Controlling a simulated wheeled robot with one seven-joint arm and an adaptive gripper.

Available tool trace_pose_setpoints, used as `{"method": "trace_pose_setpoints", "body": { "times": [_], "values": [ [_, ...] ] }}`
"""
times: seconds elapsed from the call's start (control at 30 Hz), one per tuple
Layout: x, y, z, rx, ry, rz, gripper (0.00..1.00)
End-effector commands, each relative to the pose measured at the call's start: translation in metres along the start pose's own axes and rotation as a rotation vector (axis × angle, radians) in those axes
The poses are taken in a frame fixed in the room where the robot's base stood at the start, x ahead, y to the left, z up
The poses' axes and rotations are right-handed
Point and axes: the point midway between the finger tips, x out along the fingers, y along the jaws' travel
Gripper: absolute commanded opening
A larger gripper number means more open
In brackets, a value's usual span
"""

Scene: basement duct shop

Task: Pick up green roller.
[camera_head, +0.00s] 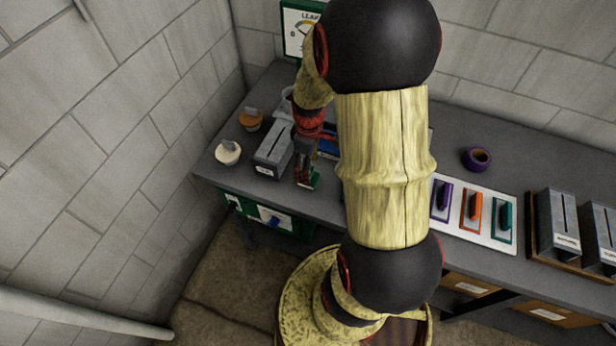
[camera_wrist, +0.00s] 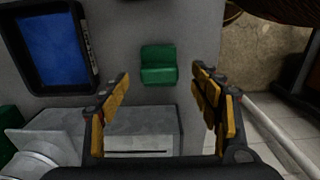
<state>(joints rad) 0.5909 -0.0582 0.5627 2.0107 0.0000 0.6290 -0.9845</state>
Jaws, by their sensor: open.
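The green roller (camera_wrist: 159,64) seems to be the small green piece on the grey bench top in the wrist view; its shape is hard to make out. It lies just beyond the fingertips, between their lines, apart from both. My gripper (camera_wrist: 160,80) is open and empty, with a yellow-padded finger on each side. In the head view my gripper (camera_head: 305,165) is over the bench's front edge, beside the grey slotted box. A bit of green (camera_head: 314,181) shows at its tip there, largely hidden.
The grey slotted box (camera_wrist: 135,138) stands close below the fingers in the wrist view. A blue-lined black tray (camera_wrist: 92,58) lies left. The bench edge drops to the floor at right. A white panel (camera_head: 450,222) with coloured handles and a purple roll (camera_head: 477,158) are farther right.

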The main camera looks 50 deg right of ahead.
Motion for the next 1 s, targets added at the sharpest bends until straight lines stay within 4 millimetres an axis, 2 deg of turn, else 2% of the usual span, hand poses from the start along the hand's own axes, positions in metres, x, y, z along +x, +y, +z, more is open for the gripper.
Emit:
{"method": "trace_pose_setpoints", "body": {
  "times": [0.4,0.67,1.0],
  "values": [
    [0.049,0.002,-0.002,0.001,0.0,0.0,0.64],
    [0.05,0.002,-0.003,0.001,0.002,0.002,0.63],
    [0.05,0.002,-0.003,0.001,0.001,0.002,0.44]
  ]
}}
